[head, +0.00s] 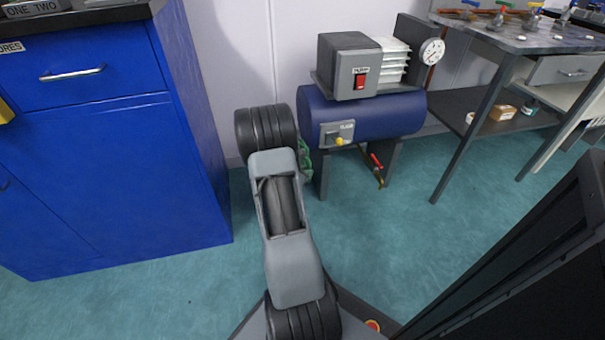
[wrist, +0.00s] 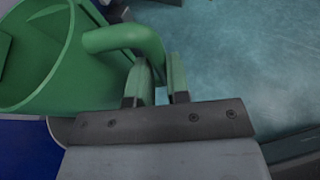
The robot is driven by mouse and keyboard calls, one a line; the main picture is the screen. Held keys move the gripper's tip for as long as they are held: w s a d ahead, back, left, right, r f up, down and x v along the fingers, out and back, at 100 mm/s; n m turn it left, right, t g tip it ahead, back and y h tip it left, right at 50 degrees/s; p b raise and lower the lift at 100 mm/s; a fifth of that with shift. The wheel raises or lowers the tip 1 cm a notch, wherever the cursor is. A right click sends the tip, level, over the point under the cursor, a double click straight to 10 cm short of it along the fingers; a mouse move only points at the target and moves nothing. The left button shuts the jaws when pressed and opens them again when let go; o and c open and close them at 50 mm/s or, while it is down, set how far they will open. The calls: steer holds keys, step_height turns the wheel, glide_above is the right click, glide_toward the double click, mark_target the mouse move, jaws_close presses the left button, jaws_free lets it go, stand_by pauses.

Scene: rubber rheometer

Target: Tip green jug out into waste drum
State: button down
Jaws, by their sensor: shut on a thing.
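The green jug (wrist: 45,75) fills the upper left of the wrist view, with its curved handle (wrist: 125,40) reaching toward my gripper (wrist: 160,88). My gripper is shut on the jug by its handle, which passes at the fingers. In the head view only a small green part of the jug (head: 305,160) shows, just right of my arm; the arm hides the rest and the gripper. I cannot tell what is inside the jug or exactly how far it is tilted. I cannot make out a waste drum in either view.
A blue compressor tank (head: 362,112) on dark legs stands close right of the jug. A blue cabinet (head: 120,170) stands at left. A workbench (head: 520,38) with a lower shelf is at right. Teal floor (head: 430,235) is open in front of the compressor.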

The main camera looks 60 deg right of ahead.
steer(key=shift+r+t, duration=0.1)
steer(key=shift+t, duration=0.2)
steer(key=f+n+g+p, duration=0.1)
steer(key=n, duration=0.1)
steer(key=s+f+n+g+p, duration=0.1)
steer(key=n+p, duration=0.1)
steer(key=shift+a+f, duration=0.15)
steer(key=shift+f, duration=0.25)
steer(key=shift+w+f+n+g+p, duration=0.15)
steer(key=shift+w+n+g+p, duration=0.1)
steer(key=shift+n+g+p, duration=0.3)
stand_by(0.5)
steer(key=shift+w+r+n+g+p, duration=0.15)
steer(key=shift+r+n+g+p, duration=0.05)
steer(key=shift+r+p, duration=0.35)
steer(key=shift+w+r+n+g+p, duration=0.15)
steer(key=shift+r+p, duration=0.3)
steer(key=shift+p, duration=0.15)
steer(key=shift+w+r+p, duration=0.15)
steer(key=shift+r+p, duration=0.2)
